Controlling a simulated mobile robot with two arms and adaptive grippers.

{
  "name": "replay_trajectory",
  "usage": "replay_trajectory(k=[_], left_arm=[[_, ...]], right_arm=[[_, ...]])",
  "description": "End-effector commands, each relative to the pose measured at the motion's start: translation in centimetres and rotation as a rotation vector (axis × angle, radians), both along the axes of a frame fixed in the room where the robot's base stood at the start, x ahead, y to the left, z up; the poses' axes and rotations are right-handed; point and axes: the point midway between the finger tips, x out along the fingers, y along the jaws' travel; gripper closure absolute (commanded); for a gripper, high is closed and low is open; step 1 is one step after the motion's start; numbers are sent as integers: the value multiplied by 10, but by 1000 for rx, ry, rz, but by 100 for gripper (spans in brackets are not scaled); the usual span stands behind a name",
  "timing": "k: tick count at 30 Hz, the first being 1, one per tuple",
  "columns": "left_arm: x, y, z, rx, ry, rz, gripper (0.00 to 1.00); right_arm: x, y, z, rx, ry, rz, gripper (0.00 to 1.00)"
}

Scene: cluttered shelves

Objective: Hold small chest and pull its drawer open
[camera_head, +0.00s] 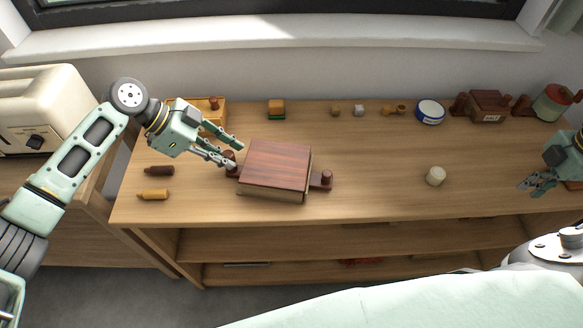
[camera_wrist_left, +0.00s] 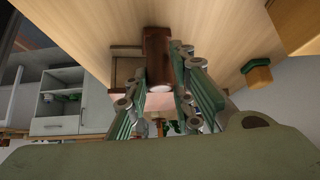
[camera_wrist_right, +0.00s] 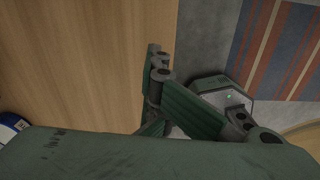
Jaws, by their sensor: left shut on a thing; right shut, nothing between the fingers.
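A small chest (camera_head: 275,168) with a reddish-brown top and a paler lower front edge sits at the middle of the wooden table. A dark round knob (camera_head: 326,178) sticks out on its right side and another (camera_head: 230,163) on its left. My left gripper (camera_head: 235,157) is at the left side, shut on the left knob. In the left wrist view the brown knob (camera_wrist_left: 158,55) shows between the fingers. No open drawer can be made out. My right gripper (camera_head: 532,183) is shut and empty near the table's right end, apart from the chest; its fingers (camera_wrist_right: 157,68) show in the right wrist view.
A cream cup (camera_head: 436,176) stands right of the chest. A brown box with side knobs (camera_head: 488,106), a blue-rimmed tin (camera_head: 430,112) and small blocks line the back. Two small bottles (camera_head: 154,195) (camera_head: 160,171) lie at left. The table front is clear.

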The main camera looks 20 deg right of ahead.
Motion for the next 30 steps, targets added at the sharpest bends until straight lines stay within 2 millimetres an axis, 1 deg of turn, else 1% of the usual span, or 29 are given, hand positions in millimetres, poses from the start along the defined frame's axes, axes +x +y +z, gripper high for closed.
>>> replay_trajectory(k=[30], left_arm=[[0,0,0,0,0,1,100]], right_arm=[[-7,-14,0,0,0,0,100]])
